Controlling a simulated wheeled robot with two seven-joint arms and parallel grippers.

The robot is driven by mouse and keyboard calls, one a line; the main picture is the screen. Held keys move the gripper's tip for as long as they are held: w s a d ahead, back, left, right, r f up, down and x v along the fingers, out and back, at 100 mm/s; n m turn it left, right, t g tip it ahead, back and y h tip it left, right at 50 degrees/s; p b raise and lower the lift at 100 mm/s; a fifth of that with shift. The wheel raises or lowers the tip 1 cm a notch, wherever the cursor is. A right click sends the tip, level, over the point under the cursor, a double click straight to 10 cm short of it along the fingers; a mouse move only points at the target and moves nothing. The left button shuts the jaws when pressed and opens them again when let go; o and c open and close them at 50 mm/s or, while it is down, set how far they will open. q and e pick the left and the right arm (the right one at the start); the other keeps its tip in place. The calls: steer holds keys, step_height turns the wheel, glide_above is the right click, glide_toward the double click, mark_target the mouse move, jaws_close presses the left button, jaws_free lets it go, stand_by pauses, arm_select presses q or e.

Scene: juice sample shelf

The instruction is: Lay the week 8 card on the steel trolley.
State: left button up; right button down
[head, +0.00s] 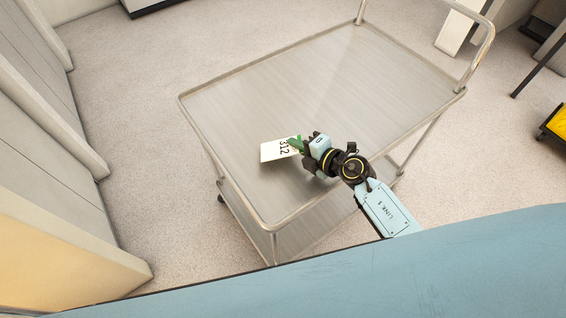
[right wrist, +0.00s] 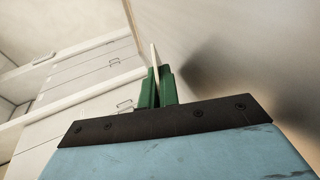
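A white card (head: 276,151) with dark digits, which look like "312", is at my right gripper over the steel trolley (head: 350,75); I cannot read "week 8" on it. My right gripper (head: 297,144) has green fingers shut on the card's edge. In the right wrist view the card (right wrist: 154,55) is a thin pale edge between the green fingers (right wrist: 157,85). The trolley top (right wrist: 210,25) fills the right of that view. I cannot tell whether the card touches the trolley. My left gripper is not in view.
The trolley's top is otherwise bare, with a raised rim and a push handle (head: 478,50) at the upper right. Pale cabinets (head: 50,110) stand at the left. A yellow object (head: 556,124) is on the floor at the right edge.

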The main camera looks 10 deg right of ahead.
steer(key=shift+f, duration=0.7)
steer(key=c, duration=1.8)
jaws_free()
steer(key=p+v, duration=0.2)
steer(key=v, duration=0.4)
steer(key=shift+s+d+r+p, duration=0.2)
steer(key=shift+s+p, duration=0.05)
steer(key=shift+p, duration=0.15)
steer(key=shift+s+d+r, duration=0.2)
steer(key=shift+s+d, duration=0.1)
steer(key=shift+s, duration=0.25)
